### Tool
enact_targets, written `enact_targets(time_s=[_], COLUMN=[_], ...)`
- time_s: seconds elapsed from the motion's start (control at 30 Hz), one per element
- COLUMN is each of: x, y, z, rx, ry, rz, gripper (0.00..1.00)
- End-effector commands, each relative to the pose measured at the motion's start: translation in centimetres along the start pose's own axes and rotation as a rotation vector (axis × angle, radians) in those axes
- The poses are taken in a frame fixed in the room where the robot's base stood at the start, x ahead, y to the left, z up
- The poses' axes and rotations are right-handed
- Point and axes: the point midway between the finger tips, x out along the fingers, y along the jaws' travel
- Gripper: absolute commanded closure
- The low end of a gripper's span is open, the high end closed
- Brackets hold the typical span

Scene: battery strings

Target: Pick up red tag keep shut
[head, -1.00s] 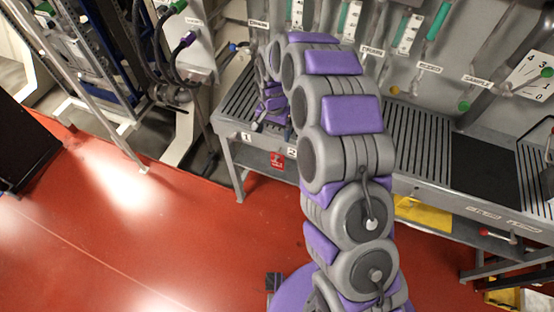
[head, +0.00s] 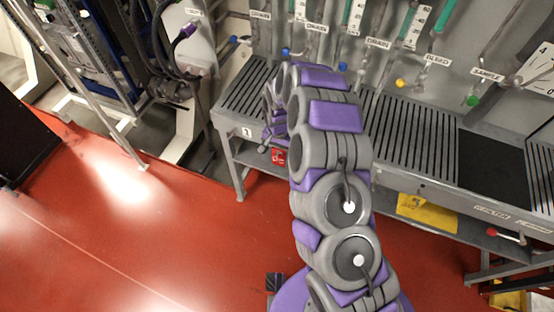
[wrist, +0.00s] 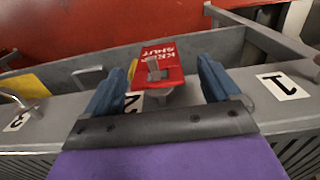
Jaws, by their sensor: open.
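The red tag (wrist: 172,62) reads "KEEP SHUT" in white and hangs at the bench's front edge, upside down in the wrist view. A small grey clip or stem stands in front of its face. In the head view the red tag (head: 279,157) shows just below my gripper (head: 272,135), partly hidden behind my arm. In the wrist view my gripper (wrist: 162,66) is open, with one blue finger on each side of the tag. I cannot tell how far the fingers reach past it.
The grey slatted bench (head: 243,95) carries number plates, such as plate 1 (wrist: 283,86) and plate 3 (wrist: 17,122). Valve pipes and labels line the panel behind. A yellow item (head: 427,211) lies under the bench. The red floor (head: 150,230) in front is clear.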

Motion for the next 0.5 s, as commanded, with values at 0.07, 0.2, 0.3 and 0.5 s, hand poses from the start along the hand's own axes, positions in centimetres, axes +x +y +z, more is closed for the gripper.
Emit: enact_targets(time_s=[0.07,0.2,0.3,0.5], x=[1.5,2.2,2.1,2.0], y=[0.1,-0.1,-0.3,-0.3], z=[0.1,0.1,0.2,0.2], rx=[0.000,0.001,0.000,0.000], ry=[-0.003,-0.001,0.001,0.001], rz=[0.002,0.003,0.005,0.004], gripper=[0.11,0.11,0.11,0.24])
